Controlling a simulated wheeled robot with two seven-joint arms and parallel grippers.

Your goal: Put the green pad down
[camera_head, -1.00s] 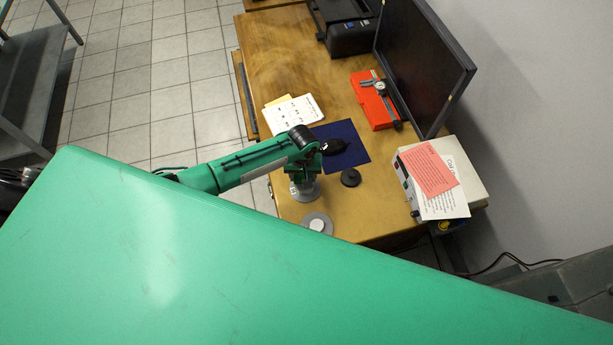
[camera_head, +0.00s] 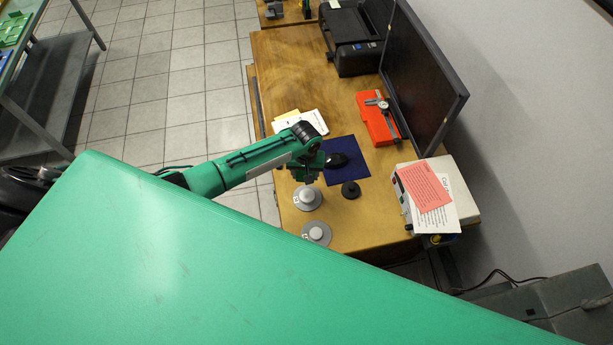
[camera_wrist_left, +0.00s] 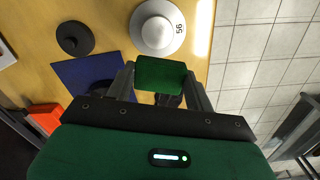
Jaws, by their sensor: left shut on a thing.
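The green pad (camera_wrist_left: 160,75) is a small dark green block in the left wrist view. My left gripper (camera_wrist_left: 160,84) is shut on it, with one finger on each side. In the head view my left gripper (camera_head: 308,166) is over the wooden table (camera_head: 290,70), between the blue mat (camera_head: 357,172) and a grey disc with a raised knob (camera_head: 307,197). That disc, marked 56 (camera_wrist_left: 158,28), lies just beyond the pad in the wrist view. I cannot tell the pad's height above the table. My right gripper is out of view.
A black object (camera_head: 335,160) lies on the mat, and a black knobbed disc (camera_head: 351,190) beside it. Another grey disc (camera_head: 317,233) is near the table's front edge. A red case with a caliper (camera_head: 377,120), a monitor (camera_head: 422,80) and a paper-topped box (camera_head: 435,195) stand right.

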